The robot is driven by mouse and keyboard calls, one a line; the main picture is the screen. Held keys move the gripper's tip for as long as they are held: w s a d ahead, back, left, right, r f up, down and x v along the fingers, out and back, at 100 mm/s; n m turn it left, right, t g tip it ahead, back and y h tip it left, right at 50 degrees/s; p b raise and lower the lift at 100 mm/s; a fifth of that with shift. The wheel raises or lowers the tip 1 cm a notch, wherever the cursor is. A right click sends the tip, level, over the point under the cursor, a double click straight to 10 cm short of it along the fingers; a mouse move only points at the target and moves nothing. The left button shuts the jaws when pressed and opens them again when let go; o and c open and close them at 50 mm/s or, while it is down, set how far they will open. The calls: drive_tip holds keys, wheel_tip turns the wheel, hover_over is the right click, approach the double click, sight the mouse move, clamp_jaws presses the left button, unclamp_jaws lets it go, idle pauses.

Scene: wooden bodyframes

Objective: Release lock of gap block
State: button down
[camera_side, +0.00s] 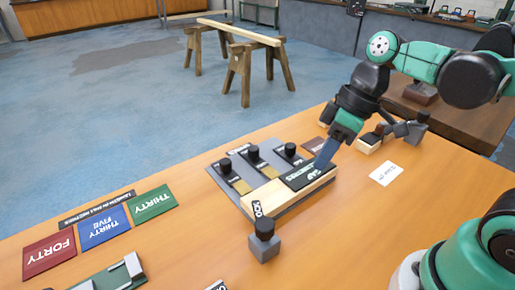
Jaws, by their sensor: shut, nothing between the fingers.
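The gap block (284,205) appears to be the pale wooden block with a dark lettered top plate (303,176), near the middle of the table. A label that seems to read "LOCK" (257,209) is at its near left end. A grey block with a black knob (263,240) stands just beyond that label, toward the camera. My gripper (319,165) is shut and points down at the far right end of the lettered plate. I cannot tell whether it touches the plate. The fingertips are small and partly blend with the dark plate.
A grey panel (214,178) with three black knobs lies behind the block. Red (49,254), blue (103,227) and green (153,204) cards lie at the left. A white card (387,173) and small dark parts (416,130) are at the right.

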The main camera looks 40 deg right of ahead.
drive_tip(key=n, duration=0.7)
drive_tip(key=shift+d, duration=0.2)
drive_tip(key=shift+f, duration=0.1)
drive_tip(key=x, duration=1)
drive_tip(key=shift+a, duration=0.15)
drive_tip(key=a, duration=0.1)
drive_tip(key=w+a, duration=0.1)
drive_tip(key=a, duration=0.1)
drive_tip(key=shift+w, duration=0.25)
drive_tip(key=shift+w+a, duration=0.15)
drive_tip(key=shift+a, duration=0.15)
